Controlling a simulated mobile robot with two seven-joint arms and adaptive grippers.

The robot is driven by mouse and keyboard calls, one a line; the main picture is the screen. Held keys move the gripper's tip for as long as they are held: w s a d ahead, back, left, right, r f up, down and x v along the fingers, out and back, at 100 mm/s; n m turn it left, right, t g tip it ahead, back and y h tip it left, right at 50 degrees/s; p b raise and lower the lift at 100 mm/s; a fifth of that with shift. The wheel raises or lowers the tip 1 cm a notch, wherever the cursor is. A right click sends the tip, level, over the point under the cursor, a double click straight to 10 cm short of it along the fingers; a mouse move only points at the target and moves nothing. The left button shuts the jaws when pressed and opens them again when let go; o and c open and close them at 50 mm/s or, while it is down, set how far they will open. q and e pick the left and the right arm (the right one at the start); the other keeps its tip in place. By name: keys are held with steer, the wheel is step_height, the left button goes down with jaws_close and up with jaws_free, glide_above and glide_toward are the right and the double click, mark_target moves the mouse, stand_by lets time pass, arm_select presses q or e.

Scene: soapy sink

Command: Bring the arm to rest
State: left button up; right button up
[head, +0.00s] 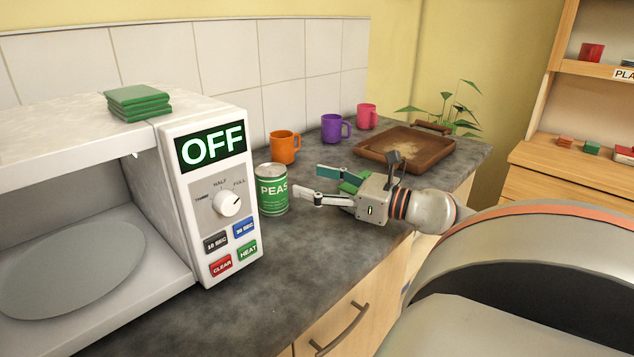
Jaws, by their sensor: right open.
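My right gripper (318,185) is over the dark counter, its arm coming in from the right. Its fingers point left and stand apart with nothing between them. The fingertips are close to a green can of peas (272,188), just to its right; I cannot tell whether they touch it. The can stands upright on the counter (330,265). A green object (350,183) lies partly hidden behind the gripper. My left gripper is not in view.
A microwave (215,200) reading OFF stands open at left, with green squares (137,101) stacked on top. Orange (284,147), purple (332,128) and pink (367,116) mugs line the back, near a brown tray (440,160). The front counter is clear.

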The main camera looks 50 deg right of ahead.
steer(key=shift+s, duration=0.35)
stand_by(0.4)
